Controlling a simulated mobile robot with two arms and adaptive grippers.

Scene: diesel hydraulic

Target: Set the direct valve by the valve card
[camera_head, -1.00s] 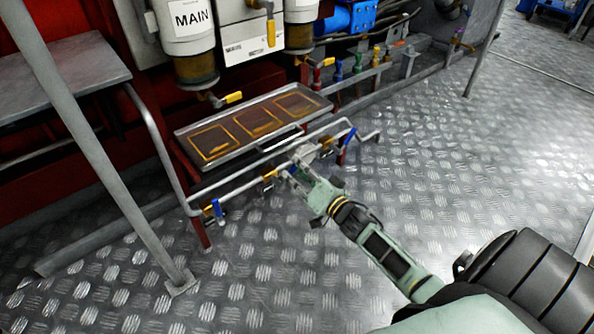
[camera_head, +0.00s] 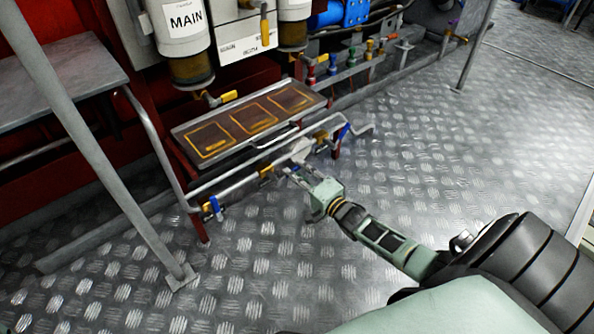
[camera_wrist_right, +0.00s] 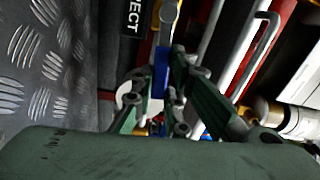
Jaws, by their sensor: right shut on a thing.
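My right gripper (camera_head: 298,172) reaches in from the lower right to the middle of the low pipe rail. In the right wrist view its fingers (camera_wrist_right: 164,90) are shut on a blue valve lever (camera_wrist_right: 160,76). A black label (camera_wrist_right: 132,14) ending in "ECT" shows beside the lever. The fingers hide part of the lever, and its exact angle is hard to tell. Another blue lever (camera_head: 214,206) hangs at the left end of the rail, and one (camera_head: 344,132) stands at the right end. I cannot make out a valve card. My left gripper is out of view.
A tray (camera_head: 181,133) with several yellow-outlined squares lies behind the rail. Curved grey pipes (camera_head: 240,172) run along the front. A slanted grey post (camera_head: 95,150) stands at the left. Coloured valves (camera_head: 333,66) line the back. The tread-plate floor (camera_head: 470,160) is clear at right.

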